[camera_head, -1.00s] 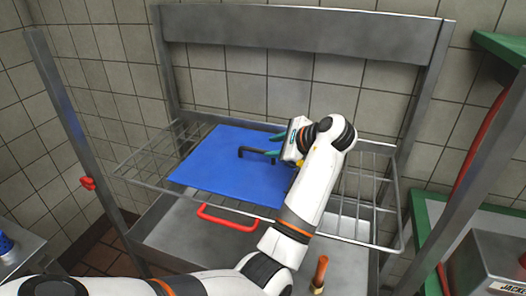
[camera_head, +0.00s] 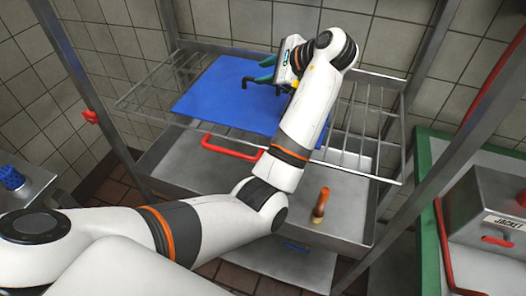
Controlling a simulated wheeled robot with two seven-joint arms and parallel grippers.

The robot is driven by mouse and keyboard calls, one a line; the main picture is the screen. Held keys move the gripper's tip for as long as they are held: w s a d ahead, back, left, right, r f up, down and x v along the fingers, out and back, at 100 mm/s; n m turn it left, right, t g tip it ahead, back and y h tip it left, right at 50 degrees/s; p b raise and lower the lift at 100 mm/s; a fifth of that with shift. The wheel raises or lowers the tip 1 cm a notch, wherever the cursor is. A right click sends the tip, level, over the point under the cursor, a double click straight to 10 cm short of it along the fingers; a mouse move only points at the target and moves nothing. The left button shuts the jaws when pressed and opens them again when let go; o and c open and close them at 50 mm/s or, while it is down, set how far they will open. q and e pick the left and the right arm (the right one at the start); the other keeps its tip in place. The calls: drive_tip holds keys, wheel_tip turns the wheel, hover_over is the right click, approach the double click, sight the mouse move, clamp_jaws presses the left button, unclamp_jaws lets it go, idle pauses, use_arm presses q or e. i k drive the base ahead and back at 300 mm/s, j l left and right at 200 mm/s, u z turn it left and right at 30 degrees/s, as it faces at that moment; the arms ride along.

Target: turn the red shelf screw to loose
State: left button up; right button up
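The red shelf screw (camera_head: 90,116) is a small red knob on the left metal post of the rack. My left gripper (camera_head: 264,70) has teal fingers and is well to the right of the screw, over the far right part of a blue board (camera_head: 215,92). Its fingers look apart, close to a black handle (camera_head: 247,85) on the board; I cannot tell whether they touch it. My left arm covers the right part of the board. My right gripper is not in view.
A wire shelf (camera_head: 362,130) carries the blue board. Below it is a metal basin with a red handle (camera_head: 231,148) and a brown-handled tool (camera_head: 320,206). A green-edged counter with a metal box (camera_head: 492,215) stands at right. A blue object (camera_head: 11,178) is at far left.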

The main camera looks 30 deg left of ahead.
sight(90, 117)
drive_tip(key=u, duration=2.15)
